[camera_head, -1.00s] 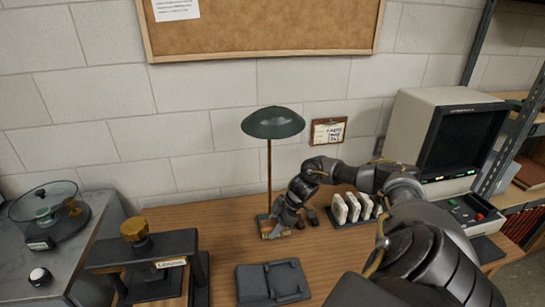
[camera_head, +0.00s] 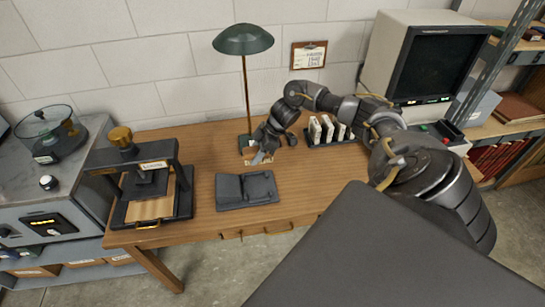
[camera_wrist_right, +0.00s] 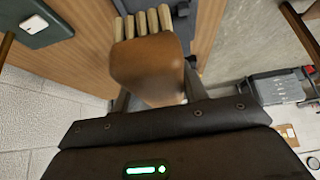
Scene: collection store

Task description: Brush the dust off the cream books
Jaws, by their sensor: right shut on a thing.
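The cream books (camera_head: 327,128) stand upright in a row in a dark rack at the back of the wooden desk. My right gripper (camera_head: 259,152) is low over the desk, left of the books and beside the lamp base. In the wrist view it (camera_wrist_right: 155,98) is shut on a brush, with a rounded brown body (camera_wrist_right: 150,65) and several cream bristle tufts pointing away from the gripper. In the head view the brush is small and mostly hidden by the gripper. Dust on the books is too small to make out. My left gripper is out of view.
A green desk lamp (camera_head: 243,40) stands close behind the gripper. A dark grey book cradle (camera_head: 246,190) lies in front, and a press (camera_head: 145,185) stands left. A monitor (camera_head: 430,60) stands right of the books. Bare desk (camera_head: 300,175) lies between cradle and rack.

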